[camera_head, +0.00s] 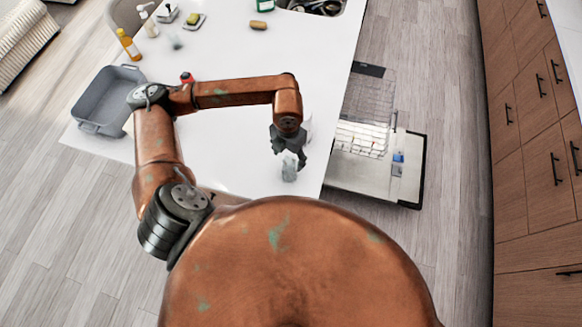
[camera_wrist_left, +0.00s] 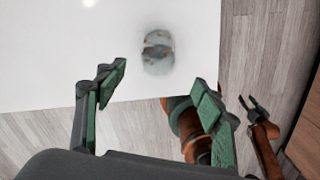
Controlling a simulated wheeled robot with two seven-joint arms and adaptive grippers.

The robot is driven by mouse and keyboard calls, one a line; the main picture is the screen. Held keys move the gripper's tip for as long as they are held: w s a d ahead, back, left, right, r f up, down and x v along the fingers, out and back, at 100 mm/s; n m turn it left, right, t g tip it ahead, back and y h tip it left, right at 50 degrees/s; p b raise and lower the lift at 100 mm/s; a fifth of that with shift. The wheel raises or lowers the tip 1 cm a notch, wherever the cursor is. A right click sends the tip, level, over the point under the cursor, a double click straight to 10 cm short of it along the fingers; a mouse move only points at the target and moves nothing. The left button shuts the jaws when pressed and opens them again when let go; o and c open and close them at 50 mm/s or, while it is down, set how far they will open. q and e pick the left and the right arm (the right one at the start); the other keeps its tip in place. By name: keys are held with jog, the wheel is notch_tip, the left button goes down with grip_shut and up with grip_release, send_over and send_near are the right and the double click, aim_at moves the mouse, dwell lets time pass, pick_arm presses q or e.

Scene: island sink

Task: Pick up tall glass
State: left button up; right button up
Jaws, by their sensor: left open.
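The tall glass (camera_wrist_left: 157,52) is clear and stands on the white counter. In the left wrist view it shows beyond my fingertips, roughly midway between them. In the head view the clear glass (camera_head: 289,172) is just below my left gripper (camera_head: 288,153), near the counter's right edge. My left gripper (camera_wrist_left: 159,76) is open, with green pads on both fingers and nothing between them. My right gripper (camera_wrist_left: 252,104) shows small in the left wrist view, over the floor, its two fingers spread apart. It cannot be made out in the head view.
A grey basin (camera_head: 104,100) sits at the counter's left. An orange bottle (camera_head: 129,45), a white pump bottle (camera_head: 148,20) and a sponge (camera_head: 192,18) stand farther back. An open dishwasher (camera_head: 375,180) lies right of the counter. The counter (camera_head: 235,165) left of the glass is clear.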

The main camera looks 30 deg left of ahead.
aim_at(290, 163)
pick_arm(q)
jog(key=f+b, duration=0.1)
jog(key=f, duration=0.1)
jog(key=f+b, duration=0.1)
jog(key=f, duration=0.1)
jog(key=shift+w+d+b, duration=0.2)
jog(key=shift+w+b, duration=0.2)
jog(key=shift+f, duration=0.2)
jog(key=shift+s+f, duration=0.15)
jog(key=shift+f, duration=0.45)
jog(key=f, duration=0.2)
jog(key=f+p, duration=0.1)
jog(key=f, duration=0.3)
jog(key=shift+a+p, duration=0.35)
jog(key=shift+a, duration=0.05)
jog(key=shift+w+f, duration=0.2)
jog(key=shift+f, duration=0.05)
pick_arm(e)
notch_tip(290, 163, down, 2)
jog(key=shift+a, duration=0.1)
pick_arm(q)
jog(key=shift+c, duration=0.3)
jog(key=c, duration=1.3)
pick_arm(e)
jog(key=shift+d, duration=0.35)
